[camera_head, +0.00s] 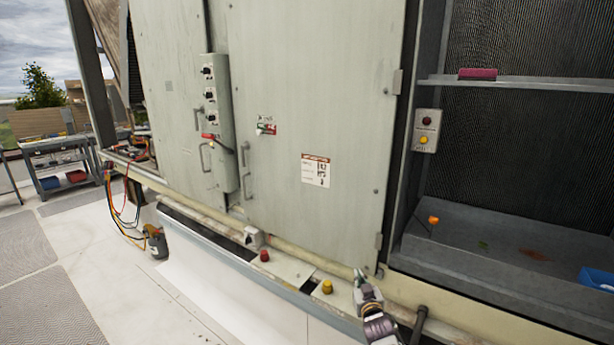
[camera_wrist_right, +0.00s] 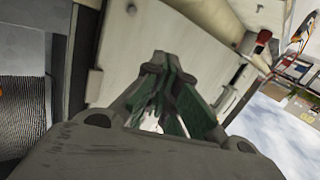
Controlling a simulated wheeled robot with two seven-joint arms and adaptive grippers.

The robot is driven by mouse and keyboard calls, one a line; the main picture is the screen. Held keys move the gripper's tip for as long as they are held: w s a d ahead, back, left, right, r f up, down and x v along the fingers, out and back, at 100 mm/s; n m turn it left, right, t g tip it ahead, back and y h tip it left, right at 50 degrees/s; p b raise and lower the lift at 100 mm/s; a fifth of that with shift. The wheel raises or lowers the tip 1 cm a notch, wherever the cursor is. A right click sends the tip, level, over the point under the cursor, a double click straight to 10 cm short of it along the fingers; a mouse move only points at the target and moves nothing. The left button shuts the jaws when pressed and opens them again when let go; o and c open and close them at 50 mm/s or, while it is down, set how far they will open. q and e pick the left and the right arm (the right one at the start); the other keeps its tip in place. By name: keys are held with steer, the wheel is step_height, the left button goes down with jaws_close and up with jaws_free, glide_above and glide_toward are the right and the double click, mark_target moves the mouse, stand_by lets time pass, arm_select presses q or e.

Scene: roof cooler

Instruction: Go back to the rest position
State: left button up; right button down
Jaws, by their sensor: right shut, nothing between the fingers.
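My right gripper (camera_head: 359,274) is low in the head view, in front of the cooler's lower edge and just below the corner of the large panel door. In the right wrist view its fingers (camera_wrist_right: 168,62) meet at the tips, with nothing between them. Whether the fingertips touch the cooler cannot be told. My left gripper does not show in the head view.
The grey cooler door (camera_head: 310,110) fills the middle. A yellow knob (camera_head: 327,287) and a red knob (camera_head: 264,255) sit on the ledge left of my right gripper. An open bay (camera_head: 500,240) is at the right. A cart (camera_head: 62,165) stands far left on open roof floor.

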steer(key=s+d+f+g, duration=0.1)
steer(key=s+f+g, duration=0.2)
steer(key=s+f, duration=0.75)
steer(key=s+d+f+g, duration=0.15)
steer(key=s+f, duration=0.45)
steer(key=f, duration=1)
steer(key=s+f+g, duration=0.3)
steer(key=s+f, duration=0.5)
steer(key=f, duration=0.5)
steer(key=s+d+f+g, duration=0.2)
steer(key=s+f, duration=0.4)
steer(key=s, duration=0.8)
steer(key=s+d+f+g, duration=0.2)
steer(key=s+f, duration=0.4)
steer(key=s, duration=0.9)
steer(key=s+d+f+g, duration=0.2)
steer(key=s+f+g, duration=0.2)
steer(key=s, duration=1)
step_height(320, 180, down, 3)
steer(key=shift+s+d+r+n+h, duration=0.2)
steer(key=shift+s+d+n+h, duration=0.1)
steer(key=shift+h, duration=0.1)
